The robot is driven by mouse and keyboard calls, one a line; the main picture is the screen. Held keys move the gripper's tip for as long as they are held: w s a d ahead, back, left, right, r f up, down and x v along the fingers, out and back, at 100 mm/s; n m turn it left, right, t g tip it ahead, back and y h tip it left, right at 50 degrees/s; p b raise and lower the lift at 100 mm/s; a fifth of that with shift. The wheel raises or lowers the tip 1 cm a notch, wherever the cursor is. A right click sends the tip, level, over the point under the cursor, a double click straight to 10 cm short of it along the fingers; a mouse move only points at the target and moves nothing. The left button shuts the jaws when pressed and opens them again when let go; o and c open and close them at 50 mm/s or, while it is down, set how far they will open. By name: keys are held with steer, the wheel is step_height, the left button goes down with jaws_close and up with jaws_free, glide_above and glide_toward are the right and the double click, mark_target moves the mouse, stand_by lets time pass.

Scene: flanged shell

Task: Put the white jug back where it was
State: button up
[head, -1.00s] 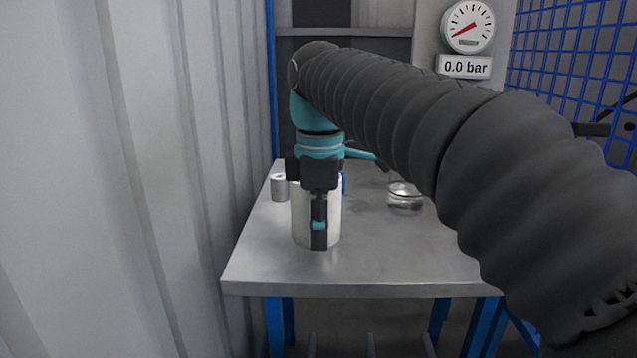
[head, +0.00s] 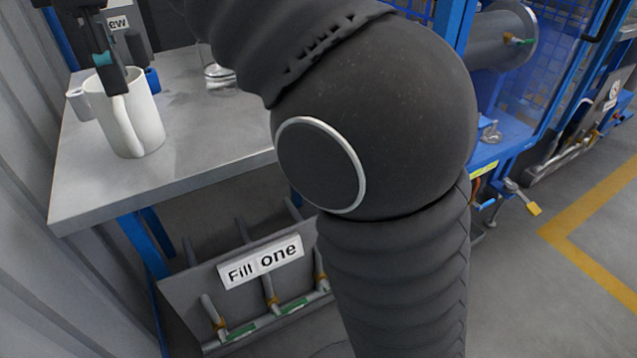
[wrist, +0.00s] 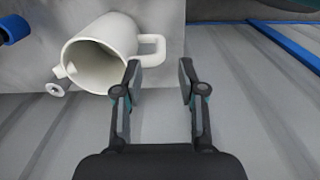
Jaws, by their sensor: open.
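The white jug (head: 145,122) stands upright on the grey metal table (head: 190,145), near its left side. Its handle points toward the front. In the wrist view the jug (wrist: 88,62) shows an open mouth, and its handle lies just beyond the fingertips. My gripper (head: 112,80) is at the jug's rim height in the head view, partly cut off by the top edge. In the wrist view my gripper (wrist: 158,78) has its fingers apart with nothing between them. Whether a finger touches the jug cannot be told.
A small grey cylinder (head: 79,104) stands left of the jug. A blue object (head: 153,80) is behind it, and a clear glass vessel (head: 218,76) stands farther back. A corrugated wall (head: 25,170) borders the table's left. A rack labelled "Fill one" (head: 235,295) is below the table.

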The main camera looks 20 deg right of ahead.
steer(key=s+d+f+m+t, duration=0.1)
steer(key=s+d+f+m, duration=0.1)
steer(key=d+f+m, duration=0.45)
steer(key=s+d+f+m+t, duration=0.1)
steer(key=d+m, duration=0.2)
steer(key=d, duration=0.7)
steer(key=s+d+f+m+t, duration=0.1)
steer(key=s+d+f+m, duration=0.4)
steer(key=f, duration=0.3)
steer(key=s+d+f+m+t, duration=0.2)
steer(key=s+d+f+m, duration=0.3)
steer(key=f, duration=0.4)
steer(key=shift+s+d+m, duration=0.25)
steer(key=shift+d+m, duration=0.2)
steer(key=shift+d, duration=0.35)
